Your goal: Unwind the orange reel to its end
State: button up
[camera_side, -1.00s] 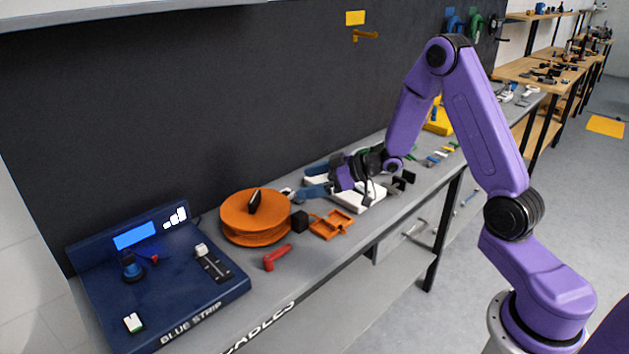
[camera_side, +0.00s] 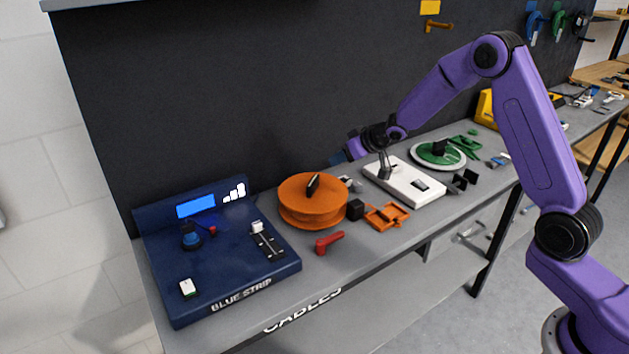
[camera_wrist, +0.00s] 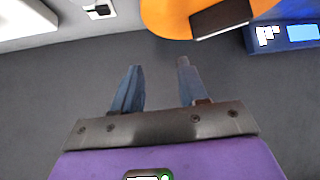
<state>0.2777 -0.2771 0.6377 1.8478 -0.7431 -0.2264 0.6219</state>
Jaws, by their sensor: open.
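The orange reel (camera_side: 312,208) lies flat on the grey bench, right of a blue console. A dark upright handle (camera_side: 313,184) stands on its top. In the wrist view the reel's edge (camera_wrist: 165,17) and its dark handle (camera_wrist: 222,18) show at the top. My gripper (camera_side: 340,166) is behind and above the reel's right side, apart from it, near the dark back wall. In the wrist view my gripper's two blue fingers (camera_wrist: 157,80) are spread, with nothing between them. How much is wound on the reel cannot be told.
The blue console (camera_side: 218,262) with sliders and a screen stands left. A red handle (camera_side: 329,242), a black block (camera_side: 355,209) and an orange bracket (camera_side: 387,216) lie near the reel. A white device (camera_side: 405,183) and a green reel (camera_side: 438,153) sit right. The front strip is mostly clear.

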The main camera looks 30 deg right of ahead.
jog(key=w+a+r+m+g+h, duration=0.1)
jog(key=w+a+r+m+h, duration=0.2)
jog(key=m, duration=0.1)
jog(key=m+g+h, duration=0.3)
jog(key=m+g, duration=0.3)
jog(key=m, duration=0.3)
send_near(312, 182)
jog(key=x, duration=0.9)
jog(key=shift+w+d+f, duration=0.1)
jog(key=shift+f, duration=0.2)
grip_shut()
